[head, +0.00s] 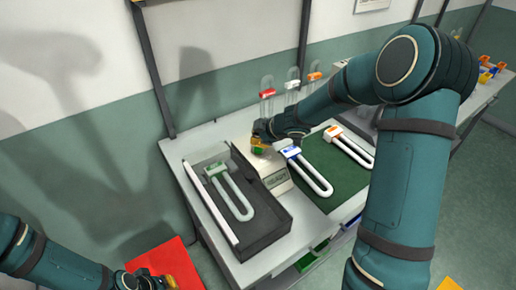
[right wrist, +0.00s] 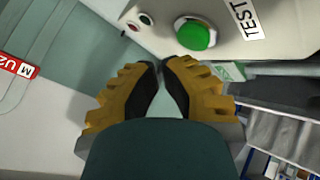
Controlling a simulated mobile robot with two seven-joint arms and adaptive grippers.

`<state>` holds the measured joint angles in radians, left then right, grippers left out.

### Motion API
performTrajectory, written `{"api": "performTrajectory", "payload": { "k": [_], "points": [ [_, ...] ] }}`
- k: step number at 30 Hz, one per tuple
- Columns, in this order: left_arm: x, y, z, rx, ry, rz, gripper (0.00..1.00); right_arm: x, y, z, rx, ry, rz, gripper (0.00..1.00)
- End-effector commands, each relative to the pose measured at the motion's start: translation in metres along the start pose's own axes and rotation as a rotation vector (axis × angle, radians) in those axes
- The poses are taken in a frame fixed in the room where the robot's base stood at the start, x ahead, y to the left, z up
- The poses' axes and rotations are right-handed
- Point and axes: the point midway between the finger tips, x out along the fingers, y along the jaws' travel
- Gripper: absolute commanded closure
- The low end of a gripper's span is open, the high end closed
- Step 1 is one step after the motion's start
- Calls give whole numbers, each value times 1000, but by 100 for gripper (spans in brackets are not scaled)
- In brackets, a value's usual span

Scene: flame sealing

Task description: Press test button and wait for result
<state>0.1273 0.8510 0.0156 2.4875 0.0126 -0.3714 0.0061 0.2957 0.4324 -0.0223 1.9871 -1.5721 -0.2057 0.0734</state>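The grey test box (head: 277,184) stands on the table between a dark tray and a green mat. In the right wrist view its light face (right wrist: 272,42) carries a round green button (right wrist: 195,34), a TEST label (right wrist: 248,19) and small red and dark round parts at the left. My right gripper (head: 259,145) is at the box. In the wrist view its yellow fingertips (right wrist: 162,62) are together with nothing between them, just below the button in the picture; contact cannot be told. My left gripper (head: 157,279) is low at the left, over a red surface; its finger opening is unclear.
The dark tray (head: 268,235) holds a U-shaped piece with a green label (head: 238,200). Two more U-shaped pieces, blue-labelled (head: 312,174) and orange-labelled (head: 352,149), lie on the green mat (head: 335,185). Several labelled tubes stand at the wall behind (head: 292,78).

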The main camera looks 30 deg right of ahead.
Motion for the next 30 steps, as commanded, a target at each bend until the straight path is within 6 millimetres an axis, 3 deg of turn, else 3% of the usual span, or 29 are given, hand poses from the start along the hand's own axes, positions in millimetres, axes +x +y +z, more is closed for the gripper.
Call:
{"api": "performTrajectory", "payload": {
  "k": [30],
  "points": [
    [8,-3,1,0,0,0,100,8,-6,6,0,0,-1,100]
  ]
}}
